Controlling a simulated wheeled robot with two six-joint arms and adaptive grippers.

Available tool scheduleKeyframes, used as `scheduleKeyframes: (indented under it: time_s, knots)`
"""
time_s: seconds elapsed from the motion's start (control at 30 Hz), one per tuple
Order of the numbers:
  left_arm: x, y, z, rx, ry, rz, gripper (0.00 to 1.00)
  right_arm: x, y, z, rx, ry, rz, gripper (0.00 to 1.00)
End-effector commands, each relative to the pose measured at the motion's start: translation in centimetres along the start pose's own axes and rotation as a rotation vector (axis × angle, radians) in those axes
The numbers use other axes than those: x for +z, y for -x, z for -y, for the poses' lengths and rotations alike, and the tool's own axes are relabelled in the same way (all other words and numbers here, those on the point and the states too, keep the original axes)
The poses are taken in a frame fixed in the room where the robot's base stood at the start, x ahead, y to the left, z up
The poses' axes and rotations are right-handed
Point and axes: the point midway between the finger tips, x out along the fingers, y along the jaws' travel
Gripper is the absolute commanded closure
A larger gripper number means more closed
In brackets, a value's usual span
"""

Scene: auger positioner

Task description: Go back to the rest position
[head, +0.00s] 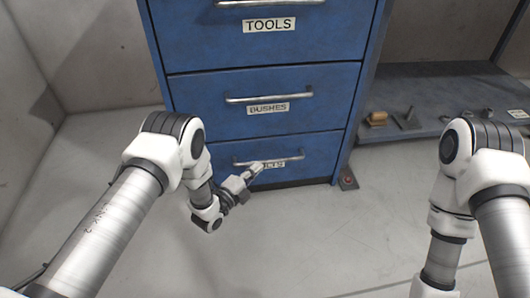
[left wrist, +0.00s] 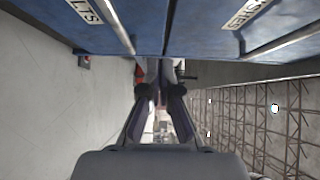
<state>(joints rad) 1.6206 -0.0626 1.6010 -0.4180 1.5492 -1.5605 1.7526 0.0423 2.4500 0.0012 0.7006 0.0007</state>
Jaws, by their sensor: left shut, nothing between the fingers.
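My left gripper (head: 253,170) is shut and empty in front of the bottom drawer (head: 215,160) of a blue cabinet. It partly hides that drawer's label and overlaps its handle (head: 290,158); I cannot tell whether it touches. In the left wrist view, the closed fingers (left wrist: 160,75) point at the blue drawer fronts (left wrist: 200,20), with the label ending in "LTS" at the upper left. My right arm comes in from the right in the head view and bends downward; its gripper is out of the picture.
The drawers labelled TOOLS (head: 240,45) and BUSHES (head: 235,110) look closed. A low blue-grey shelf (head: 450,90) at right carries a small wooden block (head: 377,118) and a dark metal part (head: 407,119). A wall (head: 25,110) stands at left. The floor (head: 300,230) between my arms is clear.

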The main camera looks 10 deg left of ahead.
Motion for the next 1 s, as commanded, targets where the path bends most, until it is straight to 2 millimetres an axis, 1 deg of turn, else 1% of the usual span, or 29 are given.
scheduleKeyframes:
  time_s: [0.03, 0.1, 0.27, 0.37, 0.4, 0.43, 0.47, 0.5, 0.57, 0.6, 0.67, 0.7, 0.77, 0.8, 0.87, 0.9, 0.97, 1.0]
  knots:
    - [0.1, 0.8, 0.3, 0.002, 0.001, 0.002, 1.0, 0.0, 0.8, 0.0, 0.0, 0.001, 0.001, 1.0]
    - [0.0, 1.5, 0.1, 0.001, 0.0, 0.0, 1.0, 0.1, 0.9, 0.0, 0.0, 0.002, 0.002, 1.0]
    - [-0.1, 1.9, 0.1, -0.001, -0.001, -0.002, 1.0, 0.1, 1.0, 0.0, 0.0, 0.002, 0.003, 1.0]
    - [0.4, 1.5, 1.9, -0.015, -0.008, 0.002, 1.0, 0.1, 1.8, 0.0, 0.0, 0.002, 0.003, 1.0]
    - [0.8, 1.5, 3.3, -0.018, -0.009, 0.009, 1.0, 0.1, 2.7, 0.0, 0.0, 0.002, 0.003, 1.0]
    - [1.1, 2.2, 4.3, 0.001, 0.0, 0.021, 1.0, 0.1, 3.5, 0.1, 0.0, 0.002, 0.003, 1.0]
    - [1.2, 3.2, 4.3, 0.037, 0.013, 0.041, 1.0, 0.1, 3.9, 0.1, 0.0, 0.003, 0.003, 1.0]
    - [1.4, 4.8, 3.8, 0.112, 0.047, 0.073, 1.0, 0.1, 4.5, 0.1, 0.0, 0.003, 0.002, 1.0]
    - [1.5, 8.2, 2.4, 0.266, 0.18, 0.145, 1.0, 0.1, 5.3, 0.1, 0.0, 0.003, 0.002, 1.0]
    - [1.4, 10.7, 1.1, 0.37, 0.293, 0.204, 1.0, 0.1, 5.7, 0.1, 0.0, 0.003, 0.002, 1.0]
    - [0.8, 14.8, -0.5, 0.518, 0.476, 0.308, 1.0, 0.1, 6.2, 0.1, 0.0, 0.003, 0.003, 1.0]
    - [0.3, 17.7, -1.5, 0.61, 0.599, 0.391, 1.0, 0.1, 6.4, 0.1, 0.0, 0.003, 0.003, 1.0]
    - [-0.8, 22.1, -2.6, 0.733, 0.78, 0.531, 1.0, 0.1, 6.7, 0.1, 0.0, 0.003, 0.003, 1.0]
    - [-1.5, 25.0, -3.1, 0.802, 0.89, 0.63, 1.0, 0.1, 6.8, 0.1, 0.0, 0.004, 0.003, 1.0]
    - [-2.8, 28.9, -3.7, 0.883, 1.036, 0.78, 1.0, 0.1, 6.8, 0.1, 0.0, 0.004, 0.003, 1.0]
    - [-3.6, 31.3, -3.9, 0.925, 1.122, 0.882, 1.0, 0.1, 6.8, 0.1, 0.0, 0.004, 0.003, 1.0]
    - [-4.8, 34.6, -4.1, 0.974, 1.236, 1.035, 1.0, 0.1, 6.7, 0.1, 0.0, 0.004, 0.003, 1.0]
    - [-5.5, 36.6, -4.0, 0.997, 1.307, 1.143, 1.0, 0.1, 6.7, 0.1, 0.0, 0.004, 0.003, 1.0]
